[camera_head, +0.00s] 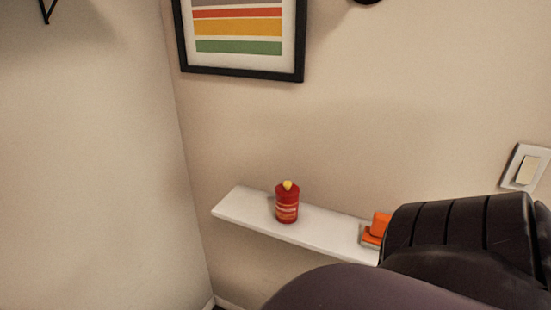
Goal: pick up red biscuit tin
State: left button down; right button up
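A red cylindrical tin (287,204) with a yellow knob on top and a pale orange banded label stands upright on a narrow white wall shelf (245,213). It is left of the middle of the shelf's visible length, with nothing touching it. Neither of my grippers is in view. Dark, rounded parts of my own arm fill the lower right and hide the right end of the shelf.
An orange object (381,224) sits to the right on the shelf, partly hidden by my arm. A framed striped picture (240,35) hangs above. A white switch plate (526,168) is on the wall at right. A wall corner lies left of the shelf.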

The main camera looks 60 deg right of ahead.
aim_at(287, 209)
jog(key=z, duration=1.95)
